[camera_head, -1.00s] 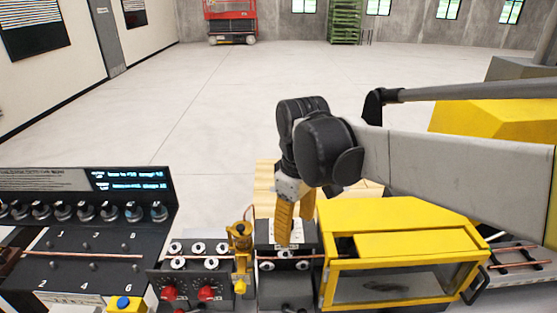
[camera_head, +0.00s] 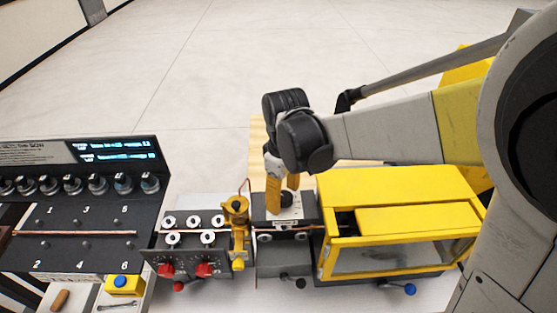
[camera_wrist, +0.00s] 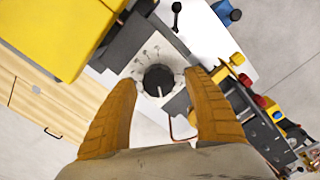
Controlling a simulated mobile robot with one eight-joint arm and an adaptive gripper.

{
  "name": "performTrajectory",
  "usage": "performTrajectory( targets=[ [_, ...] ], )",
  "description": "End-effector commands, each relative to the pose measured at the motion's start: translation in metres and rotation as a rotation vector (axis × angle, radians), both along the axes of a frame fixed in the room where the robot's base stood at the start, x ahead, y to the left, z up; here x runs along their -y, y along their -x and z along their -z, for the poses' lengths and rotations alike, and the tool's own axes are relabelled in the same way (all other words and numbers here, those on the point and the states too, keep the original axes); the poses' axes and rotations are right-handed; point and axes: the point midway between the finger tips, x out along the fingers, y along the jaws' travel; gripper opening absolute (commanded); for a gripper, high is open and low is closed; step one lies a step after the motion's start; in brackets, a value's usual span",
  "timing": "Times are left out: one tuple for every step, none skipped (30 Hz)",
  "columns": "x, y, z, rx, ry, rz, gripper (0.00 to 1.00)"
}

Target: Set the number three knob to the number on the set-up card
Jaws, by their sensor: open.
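My gripper (camera_head: 283,195) is open, pointing down over the small dark unit in the middle of the bench. In the wrist view its two orange fingers (camera_wrist: 160,82) stand apart, one on each side of a black round knob (camera_wrist: 158,80). The knob has a light pointer line and sits on a pale plate (camera_wrist: 139,64) with dial marks. No grip on it shows, and contact cannot be told. In the head view the knob (camera_head: 285,211) is partly hidden by the fingers. The dial numbers are too small to read. I cannot make out which card is the set-up card.
A yellow guarded box (camera_head: 400,205) stands close on the right of the knob. A yellow fitting (camera_head: 236,212) and a roller unit with red knobs (camera_head: 204,269) are on the left. Farther left is a black panel (camera_head: 75,225) with pegs, a knob row and a lit display (camera_head: 119,150).

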Motion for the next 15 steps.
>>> performTrajectory(
  targets=[
    [0.0001, -0.0001, 0.0031, 0.000, 0.000, 0.000, 0.60],
    [0.0001, 0.0001, 0.0043, 0.000, 0.000, 0.000, 0.60],
    [0.0000, 0.0000, 0.0054, 0.000, 0.000, 0.000, 0.60],
    [0.0001, -0.0001, 0.0058, 0.000, 0.000, 0.000, 0.60],
    [0.0001, -0.0001, 0.0060, 0.000, 0.000, 0.000, 0.60],
    [0.0001, -0.0001, 0.0061, 0.000, 0.000, 0.000, 0.60],
    [0.0000, 0.0000, 0.0060, 0.000, 0.000, 0.000, 0.60],
    [0.0000, 0.0000, 0.0059, 0.000, 0.000, 0.000, 0.60],
    [0.0001, 0.0001, 0.0059, 0.000, 0.000, 0.000, 0.60],
    [0.0001, 0.0001, 0.0058, 0.000, 0.000, 0.000, 0.60],
    [0.0001, 0.0001, 0.0058, 0.000, 0.000, 0.000, 0.55],
    [0.0001, 0.0001, 0.0058, 0.000, 0.000, 0.000, 0.43],
    [0.0001, 0.0001, 0.0058, 0.000, 0.000, 0.000, 0.34],
    [0.0001, 0.0001, 0.0057, 0.000, 0.000, 0.000, 0.24],
    [0.0001, 0.0001, 0.0057, 0.000, 0.000, 0.000, 0.12]
  ],
)
